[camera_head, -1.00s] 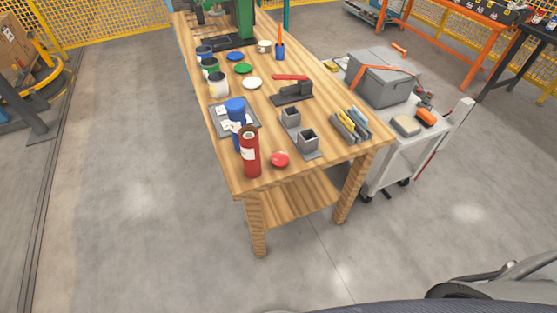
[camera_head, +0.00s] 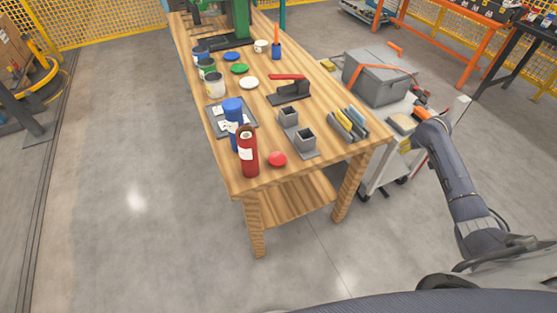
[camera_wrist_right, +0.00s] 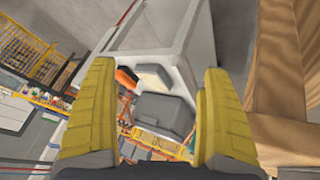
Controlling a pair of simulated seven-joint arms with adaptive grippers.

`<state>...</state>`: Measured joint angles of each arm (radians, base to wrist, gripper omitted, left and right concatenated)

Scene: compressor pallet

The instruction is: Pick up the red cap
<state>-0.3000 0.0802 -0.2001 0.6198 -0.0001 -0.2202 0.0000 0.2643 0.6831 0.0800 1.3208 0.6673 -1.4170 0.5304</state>
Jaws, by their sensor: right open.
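The red cap (camera_head: 277,159) lies on the wooden table (camera_head: 254,184) near its front edge, just right of an open-topped red cylinder (camera_head: 247,165) with a white label. My right gripper (camera_head: 405,146) is beyond the table's right side, beside the grey cart and well apart from the cap. In the right wrist view its two yellow fingers (camera_wrist_right: 158,68) are spread with nothing held between them. The cap does not show in that view. My left gripper is out of view.
A blue cylinder (camera_head: 233,108) stands behind the red one. Grey square holders (camera_head: 305,140) and a rack of coloured pieces (camera_head: 348,125) lie right of the cap. The cart (camera_head: 376,175) carries a grey case (camera_head: 377,80). Table wood (camera_wrist_right: 280,120) is close right of my fingers.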

